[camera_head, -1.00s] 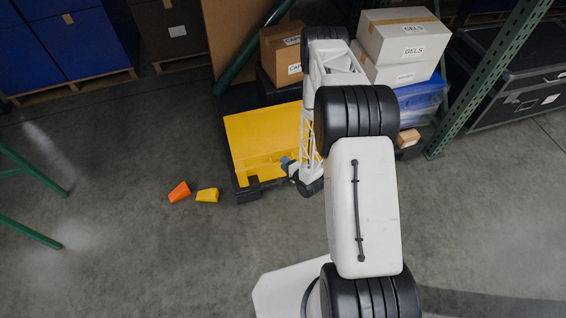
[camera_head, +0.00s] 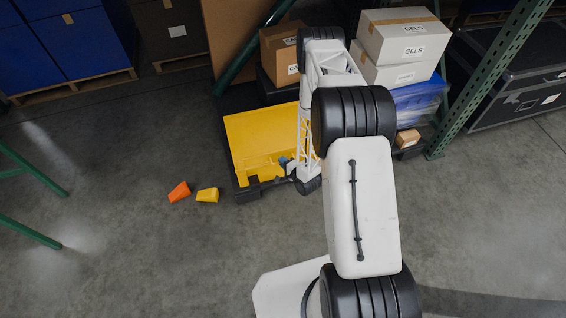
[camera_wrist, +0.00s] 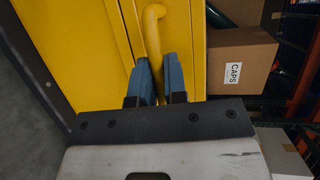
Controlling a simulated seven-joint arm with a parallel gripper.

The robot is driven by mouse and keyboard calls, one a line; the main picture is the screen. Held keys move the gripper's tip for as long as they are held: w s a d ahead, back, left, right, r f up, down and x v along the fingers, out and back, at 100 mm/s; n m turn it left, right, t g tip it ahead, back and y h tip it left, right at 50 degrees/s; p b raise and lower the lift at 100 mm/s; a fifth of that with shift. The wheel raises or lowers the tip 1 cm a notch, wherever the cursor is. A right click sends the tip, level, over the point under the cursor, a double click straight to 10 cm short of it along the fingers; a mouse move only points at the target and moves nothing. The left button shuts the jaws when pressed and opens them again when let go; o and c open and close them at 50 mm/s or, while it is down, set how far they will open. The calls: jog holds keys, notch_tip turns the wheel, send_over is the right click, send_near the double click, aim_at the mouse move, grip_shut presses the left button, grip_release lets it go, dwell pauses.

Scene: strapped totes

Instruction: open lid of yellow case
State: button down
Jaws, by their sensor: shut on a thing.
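The yellow case (camera_head: 262,135) sits on a dark base at the foot of the shelf, left of my arm in the head view. In the wrist view, the case (camera_wrist: 75,45) fills the upper left. A yellow bar-shaped handle (camera_wrist: 154,35) runs along its face. My gripper (camera_wrist: 160,68) has its two blue fingers on either side of the handle and is shut on it. In the head view, my gripper (camera_head: 284,161) is small and partly hidden by my arm at the case's near right edge. I cannot tell how far the lid stands open.
An orange wedge (camera_head: 179,192) and a yellow wedge (camera_head: 208,195) lie on the floor left of the case. Brown and white boxes (camera_head: 404,42) stand behind. A green rack post (camera_head: 490,75) rises at right. The floor at left is mostly clear.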

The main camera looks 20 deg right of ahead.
jog(key=shift+r, duration=0.15)
jog(key=shift+w+r+g, duration=0.15)
jog(key=shift+r+g, duration=0.05)
jog(key=shift+r, duration=0.45)
jog(key=shift+w+r+g, duration=0.1)
jog(key=shift+r+g, duration=0.1)
jog(key=shift+r, duration=0.4)
jog(key=w+r+m+g+h, duration=0.1)
jog(key=w+r+g, duration=0.3)
jog(key=r, duration=0.5)
jog(key=w+r+m+g, duration=0.1)
jog(key=w+r, duration=0.4)
jog(key=r, duration=0.3)
jog(key=w+r, duration=0.5)
jog(key=w, duration=0.5)
jog(key=w+r, duration=0.5)
jog(key=w, duration=0.5)
